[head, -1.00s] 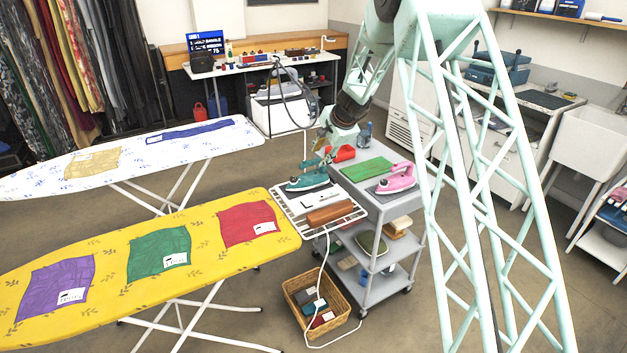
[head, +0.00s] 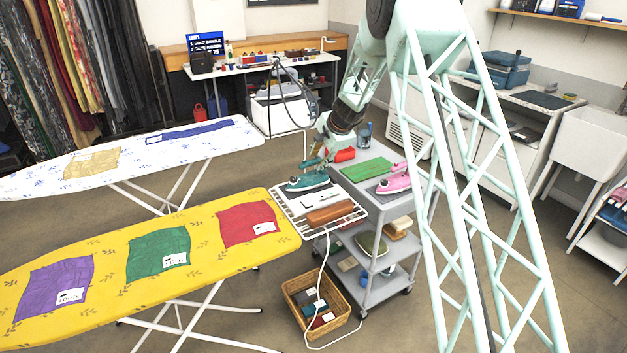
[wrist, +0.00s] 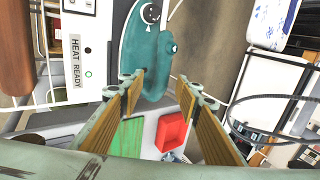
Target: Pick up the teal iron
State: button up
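In the wrist view the iron (wrist: 141,62) fills the upper middle, partly cut off by the top edge. My gripper (head: 318,167) is right over the iron's handle end in the head view. In the wrist view its two fingers (wrist: 165,90) are spread apart, with the iron just beyond the tips. I cannot tell whether a finger touches the iron.
A pink iron (head: 397,178), a green mat (head: 367,169) and a red tray (head: 345,154) share the trolley top. The white rack (head: 345,218) holds a white unit marked HEAT READY (wrist: 86,60) and a brown roll (head: 330,214). The yellow ironing board (head: 200,250) stands to the left.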

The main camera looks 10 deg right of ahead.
jog(key=shift+x, duration=1.35)
grip_shut()
jog(key=shift+r, duration=0.15)
jog(key=shift+w+r+p, duration=0.1)
jog(key=shift+r+p, duration=0.45)
jog(key=shift+r, duration=1.15)
jog(key=s+r+b, duration=0.1)
jog(key=s+b, duration=0.3)
jog(key=s, duration=1.2)
jog(key=shift+r, duration=0.15)
jog(key=shift+a+r, duration=0.1)
